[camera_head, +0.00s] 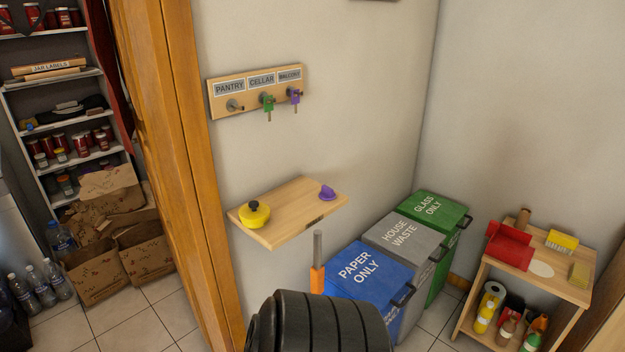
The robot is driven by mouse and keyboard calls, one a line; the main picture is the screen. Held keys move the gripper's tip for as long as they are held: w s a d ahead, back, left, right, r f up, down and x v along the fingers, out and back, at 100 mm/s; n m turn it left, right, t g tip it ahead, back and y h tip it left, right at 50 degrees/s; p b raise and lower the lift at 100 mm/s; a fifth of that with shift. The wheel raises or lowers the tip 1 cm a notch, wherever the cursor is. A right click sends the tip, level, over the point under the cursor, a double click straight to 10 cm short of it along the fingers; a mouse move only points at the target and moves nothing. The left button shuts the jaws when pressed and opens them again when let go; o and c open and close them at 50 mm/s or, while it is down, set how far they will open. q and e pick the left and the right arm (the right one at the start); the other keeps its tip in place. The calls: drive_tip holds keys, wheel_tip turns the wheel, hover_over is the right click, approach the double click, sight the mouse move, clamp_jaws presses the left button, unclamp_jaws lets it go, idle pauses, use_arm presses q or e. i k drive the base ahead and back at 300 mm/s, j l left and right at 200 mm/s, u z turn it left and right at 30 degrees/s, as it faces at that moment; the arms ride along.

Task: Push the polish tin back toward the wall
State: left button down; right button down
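A round yellow tin (255,216) with a black knob on top sits at the left end of a small wooden wall shelf (290,222). It carries no readable label, but it is the only tin-like thing on the shelf. It stands upright near the shelf's left end, with bare wood to its right. I cannot make out either gripper in this view. Nothing touches the tin.
A purple object (328,192) lies at the shelf's right end. An orange piece with a grey rod (317,265) stands upright below the shelf. Blue (358,275), grey (402,240) and green (440,212) bins stand right. A key rack (257,91) hangs above.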

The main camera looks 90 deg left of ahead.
sight(257, 225)
drive_tip(key=i+u, duration=0.15)
drive_tip(key=u, duration=0.3)
drive_tip(key=i+u, duration=0.2)
drive_tip(key=u, duration=0.25)
drive_tip(key=i+l+u, duration=0.15)
drive_tip(key=u, duration=0.25)
